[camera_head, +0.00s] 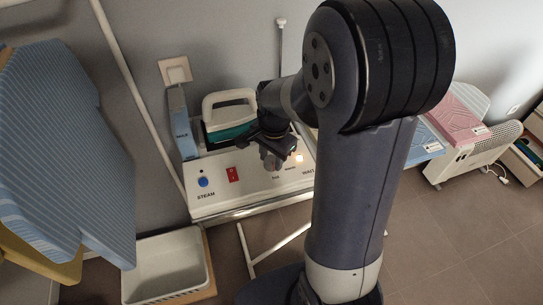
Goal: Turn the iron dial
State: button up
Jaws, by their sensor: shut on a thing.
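The iron station (250,195) is a white unit against the wall, left of my arm, with a sloped control panel. A white and teal iron (228,132) rests on top of it. My gripper (272,153) points down at the panel and is shut on the grey dial (271,164). The fingers and wrist cover most of the dial, so its pointer and setting cannot be read.
On the panel are a blue STEAM button (203,182), a red switch (233,174) and a glowing lamp (299,158). A blue box (182,135) stands left of the iron. A striped ironing board (65,140) and white bin (165,265) are at left.

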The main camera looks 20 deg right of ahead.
aim_at(273, 162)
jog(key=o, duration=1)
jog(key=shift+r, duration=0.1)
jog(key=r, duration=1)
jog(key=shift+s+d+r, duration=0.15)
jog(key=shift+s+r, duration=0.1)
jog(key=shift+r, duration=0.05)
jog(key=f, duration=1.1)
jog(key=shift+w, duration=0.25)
jog(key=shift+n, duration=0.3)
